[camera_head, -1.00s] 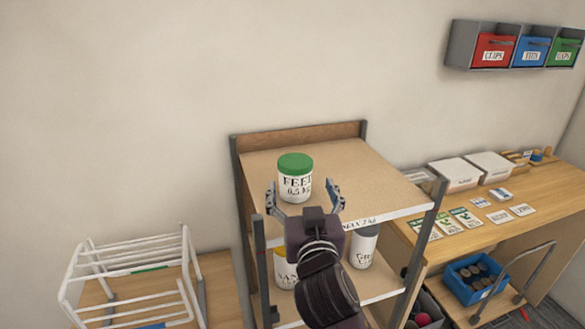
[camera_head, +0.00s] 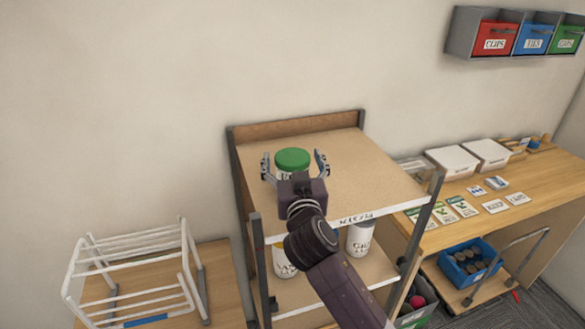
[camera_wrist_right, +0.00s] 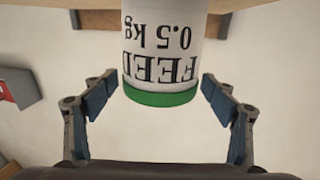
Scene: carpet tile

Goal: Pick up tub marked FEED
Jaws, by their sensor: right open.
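The tub marked FEED (camera_head: 292,160) is white with a green lid and stands upright on the top shelf (camera_head: 340,185). In the right wrist view the tub (camera_wrist_right: 165,50) appears upside down, with "FEED 0.5 kg" on its label. My right gripper (camera_head: 295,166) is open, with one finger on each side of the tub. In the right wrist view the fingers (camera_wrist_right: 160,92) show clear gaps to the tub on both sides. The gripper body hides the tub's lower part in the head view. My left gripper is not in view.
White tubs stand on the lower shelf, one at the left (camera_head: 285,262) and one at the right (camera_head: 361,238). The top shelf has a raised back board (camera_head: 300,129) and free room right of the tub. A white wire rack (camera_head: 135,270) stands at left.

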